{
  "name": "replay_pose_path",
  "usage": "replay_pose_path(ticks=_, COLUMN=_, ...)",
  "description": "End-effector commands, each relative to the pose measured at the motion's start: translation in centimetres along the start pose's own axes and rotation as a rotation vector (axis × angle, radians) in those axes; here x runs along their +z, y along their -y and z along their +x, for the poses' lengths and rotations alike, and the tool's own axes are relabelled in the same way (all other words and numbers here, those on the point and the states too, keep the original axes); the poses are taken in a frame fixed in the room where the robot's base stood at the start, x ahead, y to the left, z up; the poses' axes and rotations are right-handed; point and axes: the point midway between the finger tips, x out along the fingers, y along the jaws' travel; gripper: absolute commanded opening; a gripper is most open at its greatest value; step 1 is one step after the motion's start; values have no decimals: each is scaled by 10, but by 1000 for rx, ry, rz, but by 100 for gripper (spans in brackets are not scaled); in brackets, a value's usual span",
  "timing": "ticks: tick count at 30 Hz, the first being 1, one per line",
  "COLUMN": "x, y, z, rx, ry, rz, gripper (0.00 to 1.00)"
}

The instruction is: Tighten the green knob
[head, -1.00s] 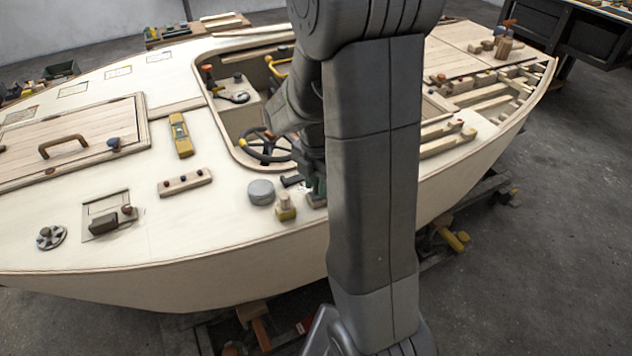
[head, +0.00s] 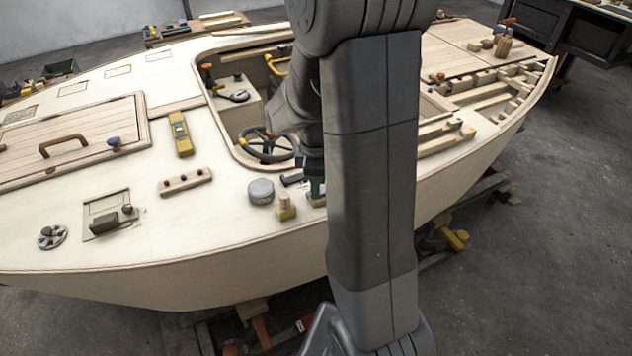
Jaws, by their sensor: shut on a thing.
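The green knob (head: 316,188) shows only as a small dark green patch above a pale block on the near side deck, just left of my forearm. My gripper (head: 311,177) points down over it and is shut on it. The fingertips are small, dark and partly hidden behind my arm, so the exact grip on the knob is hard to make out.
A yellow-based wooden post (head: 286,207) and a grey round tin (head: 261,191) stand close to the left. The cockpit opening with a dark steering wheel (head: 268,147) lies behind. A block with small knobs (head: 185,182) sits farther left on the deck.

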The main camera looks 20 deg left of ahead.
Motion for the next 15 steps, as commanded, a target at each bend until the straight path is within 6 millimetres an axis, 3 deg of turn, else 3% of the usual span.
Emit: replay_pose_path(ticks=15, x=0, y=-1, z=-1, rx=3, ry=-1, rz=227, gripper=7)
